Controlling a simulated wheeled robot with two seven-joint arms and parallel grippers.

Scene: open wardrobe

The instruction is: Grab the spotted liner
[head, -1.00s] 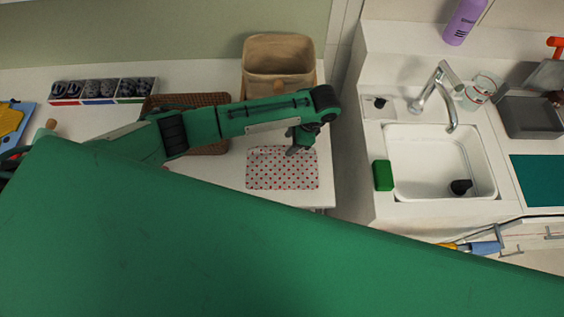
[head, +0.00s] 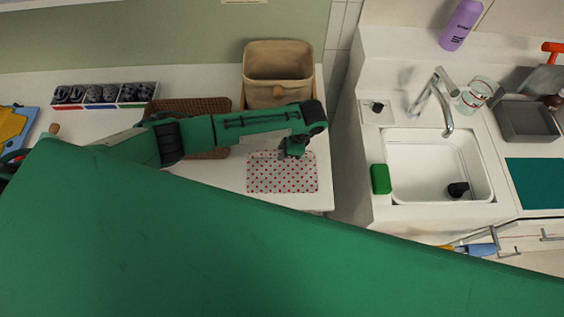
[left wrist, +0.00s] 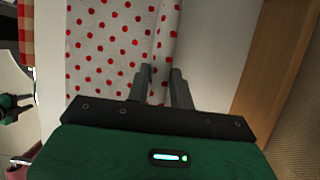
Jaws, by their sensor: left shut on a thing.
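The spotted liner (head: 275,178) is a light grey-white rectangle with red dots, lying on the white counter near its right end. My left gripper (head: 291,154) is at the liner's upper right edge, pointing down. In the left wrist view the liner (left wrist: 105,45) fills the upper middle, and its edge forms a raised fold running to the fingers. My left gripper (left wrist: 158,82) has its fingers close together, shut on that edge. The fingertips partly hide the gripped part.
A beige bin (head: 278,68) stands behind the liner. A brown woven mat (head: 205,150) lies to the left, partly behind my arm. A sorted tray (head: 105,95) is further left. A sink (head: 432,165) with a green sponge (head: 380,179) is across a gap to the right.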

